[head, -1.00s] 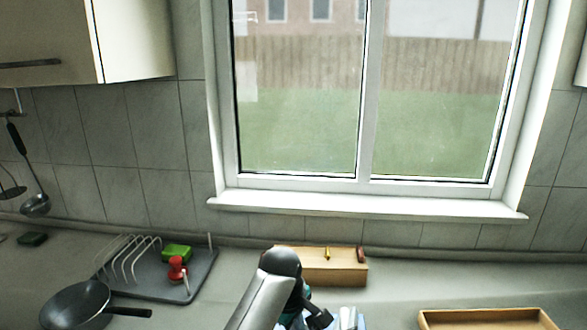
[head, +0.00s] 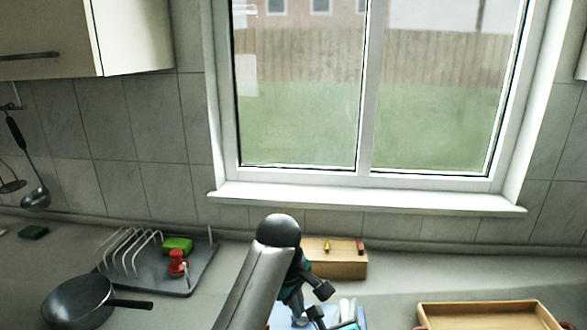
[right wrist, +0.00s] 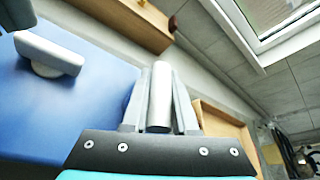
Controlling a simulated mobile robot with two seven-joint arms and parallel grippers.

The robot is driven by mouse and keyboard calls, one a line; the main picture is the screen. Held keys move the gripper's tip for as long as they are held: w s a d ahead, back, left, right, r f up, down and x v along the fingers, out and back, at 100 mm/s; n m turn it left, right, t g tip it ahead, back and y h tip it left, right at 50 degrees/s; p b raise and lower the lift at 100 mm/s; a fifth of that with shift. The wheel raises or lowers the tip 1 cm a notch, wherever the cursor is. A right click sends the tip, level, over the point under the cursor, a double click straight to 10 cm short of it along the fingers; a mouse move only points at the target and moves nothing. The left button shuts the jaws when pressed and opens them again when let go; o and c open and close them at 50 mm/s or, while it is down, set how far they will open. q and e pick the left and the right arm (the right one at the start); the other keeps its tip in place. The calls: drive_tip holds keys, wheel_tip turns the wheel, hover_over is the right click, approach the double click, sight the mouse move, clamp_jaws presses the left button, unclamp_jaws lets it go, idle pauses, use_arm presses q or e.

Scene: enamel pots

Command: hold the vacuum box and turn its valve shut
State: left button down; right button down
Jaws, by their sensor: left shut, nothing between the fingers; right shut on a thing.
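The blue vacuum box (head: 284,318) shows at the bottom edge of the head view, mostly cut off and covered by my arm. In the right wrist view its blue face (right wrist: 95,85) fills the left side. A light grey bar on a round base, apparently the valve (right wrist: 48,50), stands on it. My right gripper (right wrist: 160,100) is shut on a grey cylinder (right wrist: 160,85) at the box's edge; in the head view its pale fingers (head: 346,306) show low down. My left gripper (head: 306,312) is shut and empty above the box; its fingertips are hard to make out.
A wooden block (head: 340,263) with small coloured pieces stands behind. A wooden tray (head: 490,310) is at the right. A dish rack (head: 200,272) and a black pan (head: 80,303) are at the left. The window sill (head: 370,200) is at the back.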

use_arm(q)
drive_tip(key=shift+r, duration=0.35)
use_arm(e)
drive_tip(key=c, duration=0.6)
unclamp_jaws()
drive_tip(key=shift+s, duration=0.15)
drive_tip(key=v, duration=1.2)
use_arm(q)
drive_tip(key=w+d+p+v, duration=0.1)
drive_tip(key=p+v, duration=0.7)
drive_tip(key=p, duration=0.1)
drive_tip(key=shift+w+r, duration=0.25)
drive_tip(key=shift+r, duration=0.3)
use_arm(e)
wheel_tip(320, 180, up, 6)
